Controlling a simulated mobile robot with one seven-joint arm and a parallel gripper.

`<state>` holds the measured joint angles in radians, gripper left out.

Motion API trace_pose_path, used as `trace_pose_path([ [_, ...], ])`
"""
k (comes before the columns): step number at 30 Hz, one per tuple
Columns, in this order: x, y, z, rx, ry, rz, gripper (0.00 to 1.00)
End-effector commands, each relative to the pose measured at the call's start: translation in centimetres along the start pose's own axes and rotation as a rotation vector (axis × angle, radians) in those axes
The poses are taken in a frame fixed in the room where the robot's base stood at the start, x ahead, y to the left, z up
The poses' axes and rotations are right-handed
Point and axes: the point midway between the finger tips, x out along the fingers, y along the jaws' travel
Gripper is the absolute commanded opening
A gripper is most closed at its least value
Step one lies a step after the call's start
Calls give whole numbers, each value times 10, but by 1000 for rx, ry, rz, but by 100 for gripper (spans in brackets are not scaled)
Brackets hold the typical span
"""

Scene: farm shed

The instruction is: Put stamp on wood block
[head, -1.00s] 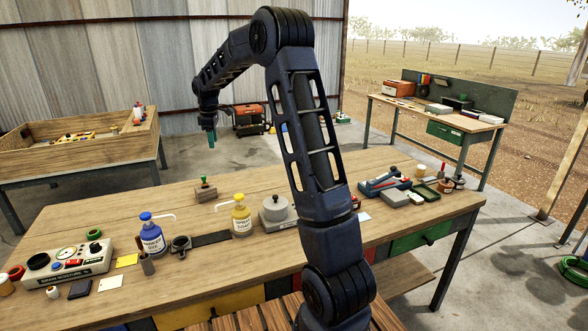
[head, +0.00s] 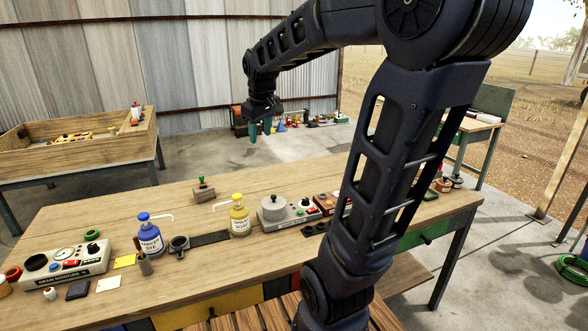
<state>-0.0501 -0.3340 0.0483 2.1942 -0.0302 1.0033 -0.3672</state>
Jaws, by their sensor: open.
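A small brown wooden piece (head: 203,193) with a green knob on top stands near the far edge of the long wooden table. At this size I cannot tell whether it is the stamp alone, the wood block, or one on the other. My gripper (head: 260,130) is raised beyond the table's far edge, up and to the right of this piece and well apart from it. Its two green fingers point down, spread apart, with nothing seen between them. My arm hides part of the table's right side.
A wooden bin table (head: 70,152) is at left. The table's far middle is mostly clear.

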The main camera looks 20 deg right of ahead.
Motion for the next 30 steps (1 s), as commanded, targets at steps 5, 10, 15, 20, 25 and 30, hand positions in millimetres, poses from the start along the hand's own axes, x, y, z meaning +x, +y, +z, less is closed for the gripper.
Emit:
trace_pose_path([
  [5, -9, -13, 57, 142, 36, 12, 45],
  [10, -8, -26, 107, 276, 70, 18, 45],
  [15, -2, -40, 149, 393, 101, 19, 45],
  [20, 3, -47, 170, 460, 117, 17, 45],
  [25, 6, -50, 177, 481, 121, 16, 45],
  [30, 5, -50, 177, 481, 121, 16, 45],
])
